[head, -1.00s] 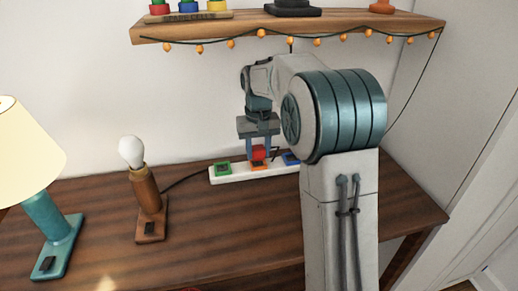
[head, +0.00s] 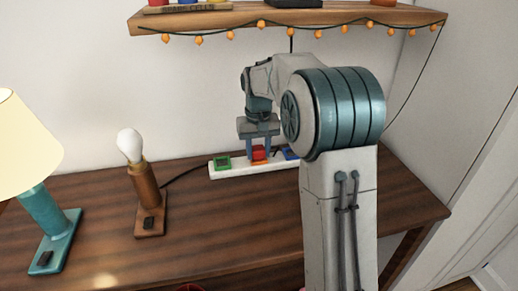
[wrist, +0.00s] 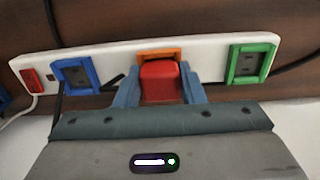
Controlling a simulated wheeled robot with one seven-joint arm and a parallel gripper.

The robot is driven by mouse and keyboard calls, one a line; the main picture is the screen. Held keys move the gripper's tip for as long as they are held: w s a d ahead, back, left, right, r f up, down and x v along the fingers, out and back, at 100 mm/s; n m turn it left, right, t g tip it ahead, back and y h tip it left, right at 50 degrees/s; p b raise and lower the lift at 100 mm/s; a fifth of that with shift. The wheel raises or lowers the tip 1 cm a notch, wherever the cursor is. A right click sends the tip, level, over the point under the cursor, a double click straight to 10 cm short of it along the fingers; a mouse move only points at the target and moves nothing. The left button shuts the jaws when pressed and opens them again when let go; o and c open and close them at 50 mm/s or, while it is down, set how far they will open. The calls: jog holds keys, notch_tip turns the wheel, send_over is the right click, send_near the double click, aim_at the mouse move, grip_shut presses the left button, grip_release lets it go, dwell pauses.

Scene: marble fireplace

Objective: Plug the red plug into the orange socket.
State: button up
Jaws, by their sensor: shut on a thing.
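The red plug (wrist: 161,82) is between the fingers of my gripper (wrist: 160,90) in the wrist view, and the gripper is shut on it. The orange socket (wrist: 159,55) lies directly at the plug's far side, mostly covered by it. The plug lines up with the socket and looks very close to or against it; whether its prongs are in is hidden. In the head view my gripper (head: 259,146) points down over the white power strip (head: 230,172), with the red plug (head: 259,153) at its tips.
The strip also has a green socket (wrist: 252,63), a blue socket (wrist: 77,75) and a red switch (wrist: 33,80). A bulb lamp (head: 146,185) and a teal lamp (head: 48,230) stand on the left. A shelf with string lights (head: 290,20) hangs above.

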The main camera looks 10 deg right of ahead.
aim_at(258, 149)
jog(key=o, duration=1.1)
jog(key=shift+f, duration=0.1)
notch_tip(258, 149, up, 8)
jog(key=shift+f+p, duration=0.2)
jog(key=shift+p, duration=0.75)
